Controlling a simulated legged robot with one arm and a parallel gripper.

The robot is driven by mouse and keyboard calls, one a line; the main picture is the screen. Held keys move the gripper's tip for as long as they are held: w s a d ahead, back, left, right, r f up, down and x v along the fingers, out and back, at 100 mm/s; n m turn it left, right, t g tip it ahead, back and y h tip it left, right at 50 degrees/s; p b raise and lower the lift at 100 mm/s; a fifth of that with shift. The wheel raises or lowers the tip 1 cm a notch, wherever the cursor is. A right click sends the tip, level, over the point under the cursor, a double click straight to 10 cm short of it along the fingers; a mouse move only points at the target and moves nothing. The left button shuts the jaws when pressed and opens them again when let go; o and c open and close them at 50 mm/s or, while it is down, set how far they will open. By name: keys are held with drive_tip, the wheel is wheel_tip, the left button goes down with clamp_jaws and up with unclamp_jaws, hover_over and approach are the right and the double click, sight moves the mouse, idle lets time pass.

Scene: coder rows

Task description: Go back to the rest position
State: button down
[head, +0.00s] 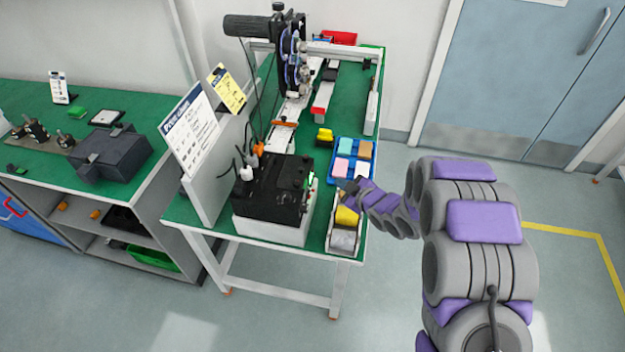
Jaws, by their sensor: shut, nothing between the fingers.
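My arm rises at the right side of the head view and bends left over the front right corner of the green-topped workbench (227,229). My gripper (347,187) is at the end of the purple and grey links, small in the picture. It is shut and holds nothing.
A blue tray (334,178) with several coloured blocks lies behind my gripper. A black and white machine (270,200) stands left of it. A printer with a blue reel (290,55) stands farther back. Open floor (575,290) lies right, with a yellow line and doors (535,75) behind.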

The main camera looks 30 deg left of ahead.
idle(0.3)
drive_tip(key=w+d+r+m+t+h, duration=0.1)
drive_tip(key=d+r+m+h, duration=0.2)
drive_tip(key=d, duration=0.5)
drive_tip(key=w+d+r+m+t+h, duration=0.1)
drive_tip(key=w+d+r+m+h, duration=0.2)
drive_tip(key=d, duration=0.5)
drive_tip(key=s+d+r+m+g+h, duration=0.1)
drive_tip(key=s+d+r+m+h, duration=0.1)
drive_tip(key=s+d+r+h, duration=0.3)
drive_tip(key=s+d+r+m+g, duration=0.1)
drive_tip(key=s+d+r+m, duration=0.1)
drive_tip(key=s+d, duration=0.35)
drive_tip(key=s+d+r+m+g+h, duration=0.2)
drive_tip(key=s+d+r+m+g, duration=0.2)
drive_tip(key=s+d, duration=0.6)
drive_tip(key=s+a+r+m+g+y, duration=0.1)
drive_tip(key=s+m+g, duration=0.1)
drive_tip(key=s, duration=1)
drive_tip(key=s+a+r+m+g, duration=0.1)
drive_tip(key=s+r+m+g, duration=0.1)
drive_tip(key=s, duration=1.1)
drive_tip(key=shift+s+a+r+g+y, duration=0.2)
drive_tip(key=shift+s+a+g+y, duration=0.1)
drive_tip(key=shift+g+y, duration=0.1)
